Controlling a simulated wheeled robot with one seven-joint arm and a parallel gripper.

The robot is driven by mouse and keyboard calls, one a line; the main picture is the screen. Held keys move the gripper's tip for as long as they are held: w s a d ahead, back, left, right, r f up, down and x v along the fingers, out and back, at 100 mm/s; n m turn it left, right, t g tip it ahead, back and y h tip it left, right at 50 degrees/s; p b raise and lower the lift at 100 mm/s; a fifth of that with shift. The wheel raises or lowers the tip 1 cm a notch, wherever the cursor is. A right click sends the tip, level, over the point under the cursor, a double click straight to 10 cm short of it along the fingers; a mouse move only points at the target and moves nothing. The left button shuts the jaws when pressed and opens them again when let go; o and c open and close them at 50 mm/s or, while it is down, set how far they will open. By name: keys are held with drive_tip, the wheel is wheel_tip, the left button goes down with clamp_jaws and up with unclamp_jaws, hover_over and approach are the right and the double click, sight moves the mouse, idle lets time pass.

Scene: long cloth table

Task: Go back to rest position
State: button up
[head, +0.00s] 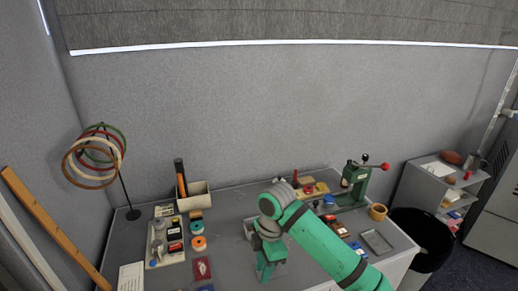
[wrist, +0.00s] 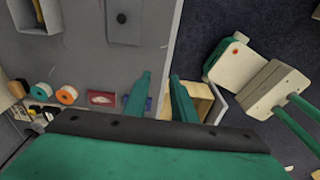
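My green arm (head: 325,247) reaches in over the grey table (head: 228,208) from the lower right in the head view. My gripper (head: 266,264) points down above the table, near its front. In the wrist view my gripper's two green fingers (wrist: 158,88) stand apart with nothing visible between them. The fingers are near the table's edge. A red card (wrist: 102,98) lies on the tabletop left of the fingers; it also shows in the head view (head: 202,268). My arm hides part of the table's middle.
Orange (head: 198,243) and teal (head: 197,227) rolls, a tray of small items (head: 154,260) and a box (head: 195,195) are on the left. A ring stand (head: 130,190) is at the far left. A green press (head: 355,178) stands back right; a black bin (head: 425,233) is beyond.

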drive_tip(key=a+m+t+y, duration=0.7)
drive_tip(key=a+y, duration=0.3)
drive_tip(key=a, duration=1.7)
drive_tip(key=s+d+f+m+t+h, duration=0.1)
drive_tip(key=s+d+f+m+t, duration=0.1)
drive_tip(key=f+m, duration=0.1)
drive_tip(key=s+d+f+m+t+h, duration=0.1)
drive_tip(key=s+d+f+m+t, duration=0.1)
drive_tip(key=m, duration=0.3)
drive_tip(key=s+d+f+m+t+h, duration=0.2)
drive_tip(key=s+f+m+t, duration=0.1)
drive_tip(key=s+m+t, duration=0.1)
drive_tip(key=shift+s+f+m, duration=0.15)
drive_tip(key=shift+f+m, duration=0.15)
drive_tip(key=shift+f, duration=0.1)
drive_tip(key=s+d+f+m+h, duration=0.3)
drive_tip(key=s+d+f+h, duration=0.2)
drive_tip(key=s+d, duration=0.5)
drive_tip(key=s+d+r, duration=0.1)
drive_tip(key=s+d, duration=0.2)
drive_tip(key=s, duration=0.4)
drive_tip(key=s+d+r+h, duration=0.1)
drive_tip(key=s+d, duration=0.2)
drive_tip(key=s, duration=0.4)
drive_tip(key=s+d+r+n+h, duration=0.1)
drive_tip(key=s+d+r, duration=0.1)
drive_tip(key=s, duration=0.4)
drive_tip(key=shift+s+d+t, duration=0.4)
drive_tip(key=shift+d, duration=0.5)
